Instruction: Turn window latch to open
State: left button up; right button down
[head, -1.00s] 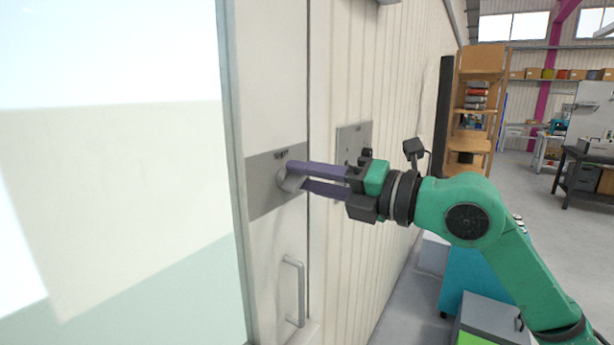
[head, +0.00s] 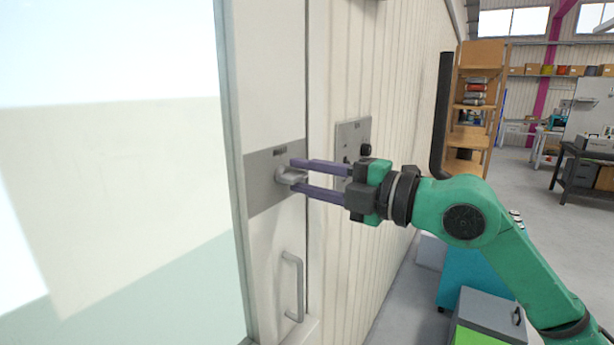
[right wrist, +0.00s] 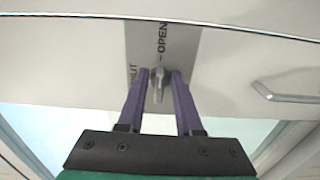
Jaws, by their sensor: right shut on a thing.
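The grey window latch (head: 288,176) sits on a grey plate (head: 262,190) on the pale window frame. Its lever lies roughly level in the head view. My right gripper (head: 297,179) is shut on the latch, with one purple finger above the lever and one below. In the right wrist view the latch (right wrist: 158,80) is between the two fingertips (right wrist: 160,78). The plate (right wrist: 178,42) there carries the word OPEN beside a short mark near the lever, and part of another word, "HUT", at the left. My left gripper is not in view.
A grey bar handle (head: 296,287) is on the frame below the latch, and a grey wall panel (head: 352,135) is to the right. The large glass pane (head: 110,200) fills the left. A wooden shelf (head: 480,110) stands farther back. Open floor (head: 535,205) lies at the right.

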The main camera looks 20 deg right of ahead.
jog(key=c, duration=0.9)
grip_release()
jog(key=shift+s+d+f+b, duration=0.2)
jog(key=shift+s+d+b, duration=0.1)
jog(key=shift+b, duration=0.2)
jog(key=b+v, duration=0.4)
jog(key=v, duration=0.3)
jog(key=b+v, duration=0.5)
jog(key=v, duration=0.1)
jog(key=shift+s+d+r, duration=0.15)
jog(key=shift+s+r, duration=0.05)
jog(key=shift+s, duration=0.1)
